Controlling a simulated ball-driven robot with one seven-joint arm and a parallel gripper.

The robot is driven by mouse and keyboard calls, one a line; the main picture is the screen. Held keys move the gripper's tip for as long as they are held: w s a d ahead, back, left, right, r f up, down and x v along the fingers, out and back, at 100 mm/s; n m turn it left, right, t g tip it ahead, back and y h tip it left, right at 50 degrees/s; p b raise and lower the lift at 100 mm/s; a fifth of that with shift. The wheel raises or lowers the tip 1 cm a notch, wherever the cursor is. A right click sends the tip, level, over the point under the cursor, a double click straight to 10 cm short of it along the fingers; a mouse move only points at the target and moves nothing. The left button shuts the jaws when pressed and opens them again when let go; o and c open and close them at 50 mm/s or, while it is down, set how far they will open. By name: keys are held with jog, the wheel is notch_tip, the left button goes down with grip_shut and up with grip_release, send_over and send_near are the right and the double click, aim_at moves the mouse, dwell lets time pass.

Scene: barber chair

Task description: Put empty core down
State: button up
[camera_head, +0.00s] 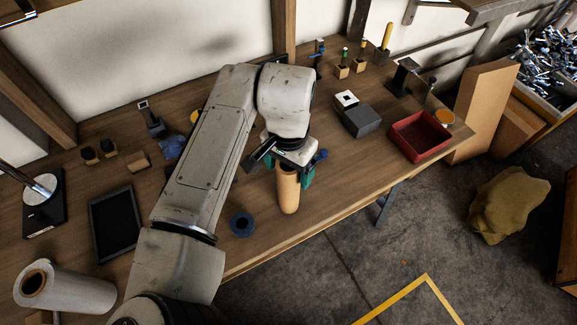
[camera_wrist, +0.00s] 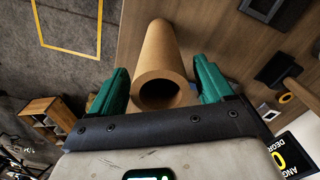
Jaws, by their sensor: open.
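The empty core (camera_head: 288,190) is a brown cardboard tube standing near the front edge of the workbench. In the wrist view the empty core (camera_wrist: 160,62) shows its open hollow end towards me. My gripper (camera_head: 290,172) is above and around its top end. In the wrist view the green fingers of my gripper (camera_wrist: 161,88) stand on either side of the core with gaps, so it is open. The core's lower end seems to rest on the bench, though contact is hard to tell.
The wooden workbench (camera_head: 335,195) is clear to the right of the core. A dark blue ring (camera_head: 242,224) lies left of it. A red tray (camera_head: 419,136) and a grey box (camera_head: 361,120) stand further right. A white roll (camera_head: 66,287) and a black tray (camera_head: 116,222) are at left.

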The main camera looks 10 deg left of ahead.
notch_tip(320, 180, up, 12)
jog(key=b, duration=0.2)
jog(key=d+f+t+h, duration=0.1)
jog(key=d+f, duration=0.3)
jog(key=d, duration=0.7)
jog(key=d+f+t+h, duration=0.15)
jog(key=d+f, duration=0.25)
jog(key=d, duration=0.7)
jog(key=d+f+t+h, duration=0.15)
jog(key=d+f, duration=0.25)
jog(key=d, duration=0.7)
jog(key=s+d+f+n+g, duration=0.1)
jog(key=s+d+f+n, duration=0.25)
jog(key=s+f, duration=0.7)
jog(key=s+a+f+g+y, duration=0.1)
jog(key=s+a+f+y, duration=0.1)
jog(key=s, duration=0.6)
jog(key=s+a+f+n+g+y, duration=0.1)
jog(key=s+a, duration=0.3)
jog(key=s, duration=0.4)
jog(key=shift+f+y, duration=0.4)
jog(key=shift+f, duration=0.35)
